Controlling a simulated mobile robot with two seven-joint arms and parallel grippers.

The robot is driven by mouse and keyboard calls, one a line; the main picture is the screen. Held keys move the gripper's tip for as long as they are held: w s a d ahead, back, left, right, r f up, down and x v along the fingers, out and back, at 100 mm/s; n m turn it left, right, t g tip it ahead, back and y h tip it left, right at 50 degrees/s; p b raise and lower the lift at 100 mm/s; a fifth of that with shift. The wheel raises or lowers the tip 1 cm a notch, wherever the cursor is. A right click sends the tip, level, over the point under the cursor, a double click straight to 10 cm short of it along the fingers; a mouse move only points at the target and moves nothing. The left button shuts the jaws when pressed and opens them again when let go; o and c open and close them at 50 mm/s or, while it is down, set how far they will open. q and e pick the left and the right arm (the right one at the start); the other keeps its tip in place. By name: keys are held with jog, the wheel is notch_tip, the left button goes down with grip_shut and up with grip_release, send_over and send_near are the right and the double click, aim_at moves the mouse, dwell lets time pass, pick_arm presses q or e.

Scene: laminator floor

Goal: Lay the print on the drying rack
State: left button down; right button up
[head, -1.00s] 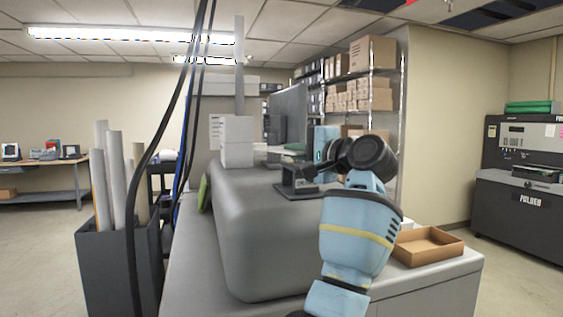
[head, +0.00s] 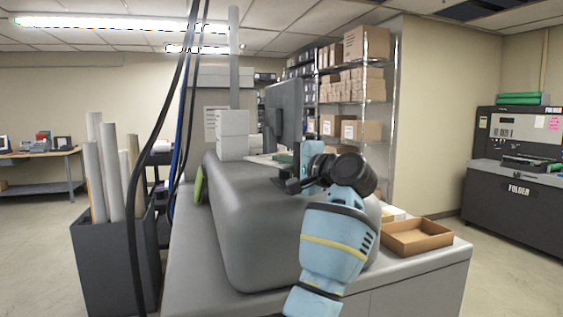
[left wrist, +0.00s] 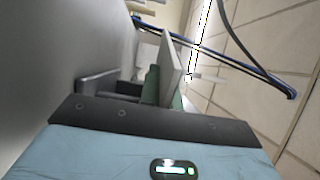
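In the left wrist view a dark finger (left wrist: 98,82) shows at left. A pale slab (left wrist: 172,66) and green parts (left wrist: 152,85) stand beyond the gripper's front edge; I cannot tell whether the fingers touch them. In the head view a pale flat piece (head: 266,161) lies near the gripper. I cannot identify the print or the drying rack. My right gripper is not in view.
A cardboard tray (head: 416,238) lies on the grey counter at right. A dark bin (head: 113,255) of paper rolls stands at left. Black cables hang in front. A monitor (head: 284,108), white boxes (head: 233,135) and a wire shelf (head: 392,100) stand behind.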

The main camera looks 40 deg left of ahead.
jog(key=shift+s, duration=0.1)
pick_arm(q)
jog(key=shift+f, duration=0.2)
jog(key=c, duration=1.6)
grip_release()
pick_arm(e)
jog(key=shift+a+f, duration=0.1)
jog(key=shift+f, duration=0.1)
pick_arm(q)
jog(key=shift+r, duration=0.1)
